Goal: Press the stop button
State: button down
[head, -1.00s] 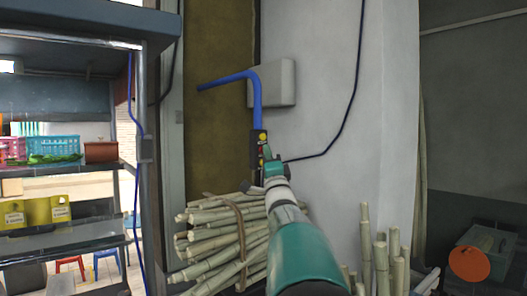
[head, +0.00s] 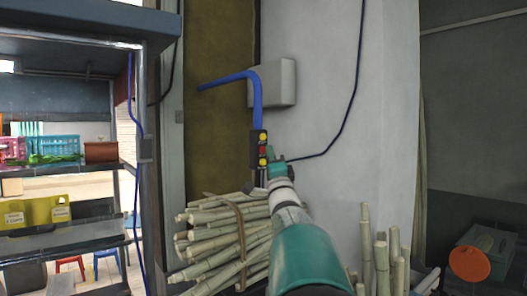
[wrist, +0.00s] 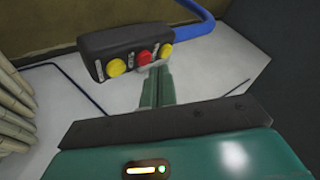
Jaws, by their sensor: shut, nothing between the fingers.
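A dark control box (head: 257,148) hangs at the end of a blue bent pipe. It has a red button (head: 263,150) between two yellow ones. In the wrist view the box (wrist: 110,40) lies across the upper middle, with the red button (wrist: 145,58) in its centre. Labels beside the buttons are too small to read surely. My gripper (wrist: 160,68) is shut and empty. Its tips are beside the red button, slightly right of and below it in the wrist view; I cannot tell whether they touch the box. In the head view my gripper (head: 275,168) is at the box's lower right.
A bundle of cane (head: 215,235) stands below and left of the box. More cane stalks (head: 382,265) stand at the lower right. A grey wall box (head: 283,82) is behind the pipe, and a dark cable runs along the pale wall. A metal shelf (head: 70,238) is at the left.

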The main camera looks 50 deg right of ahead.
jog(key=shift+s, duration=0.15)
jog(key=shift+s+a, duration=0.25)
jog(key=shift+s, duration=0.95)
jog(key=shift+s+a, duration=0.25)
jog(key=shift+s, duration=0.9)
jog(key=w+a+f+n+g+y, duration=0.2)
jog(key=a+f+n+y, duration=0.1)
jog(key=a+f, duration=0.4)
jog(key=w+a+f+n+g+y, duration=0.2)
jog(key=a+f+n, duration=0.15)
jog(key=a, duration=0.55)
jog(key=w+a+f+n+g+y, duration=0.2)
jog(key=w+a+f+g+y, duration=0.1)
jog(key=a+f, duration=0.4)
jog(key=s+a+f+n+g+y, duration=0.3)
jog(key=s+a+f+n, duration=0.4)
jog(key=a, duration=0.5)
jog(key=s+a+f+n+g+y, duration=0.4)
jog(key=s+a+f+n, duration=0.3)
jog(key=s+a+f, duration=0.5)
jog(key=shift+a+f+g, duration=0.35)
jog(key=shift+f+g, duration=0.45)
jog(key=shift+f, duration=0.05)
